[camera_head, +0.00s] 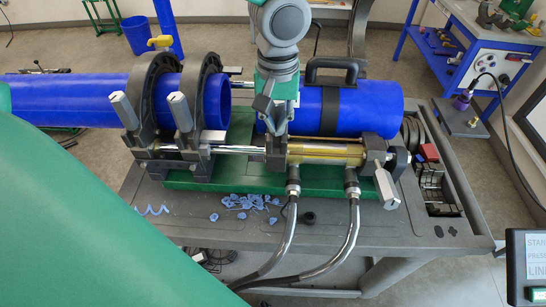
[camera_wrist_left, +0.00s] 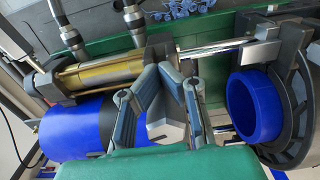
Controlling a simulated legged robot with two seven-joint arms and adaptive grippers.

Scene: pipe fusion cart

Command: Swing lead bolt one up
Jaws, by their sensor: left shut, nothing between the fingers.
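The pipe fusion clamp on the cart has several grey bolts with block-like handles. One (camera_head: 124,110) leans up at the far left ring, another (camera_head: 180,112) leans up at the second ring, and one (camera_head: 385,186) hangs down at the right end. I cannot tell which is lead bolt one. My left gripper (camera_head: 265,115) points down between the second ring and the handled clamp, above the brass cylinder (camera_head: 325,153). In the left wrist view, its fingers (camera_wrist_left: 170,78) are closed near the cylinder (camera_wrist_left: 100,73). A pale grey block (camera_wrist_left: 166,122) shows behind the fingers. My right gripper is not in view.
Blue pipes lie left (camera_head: 75,98) and right (camera_head: 365,108) with a gap between. Two hoses (camera_head: 290,232) drop from the cylinder. Blue shavings (camera_head: 250,202) lie on the cart top (camera_head: 400,228).

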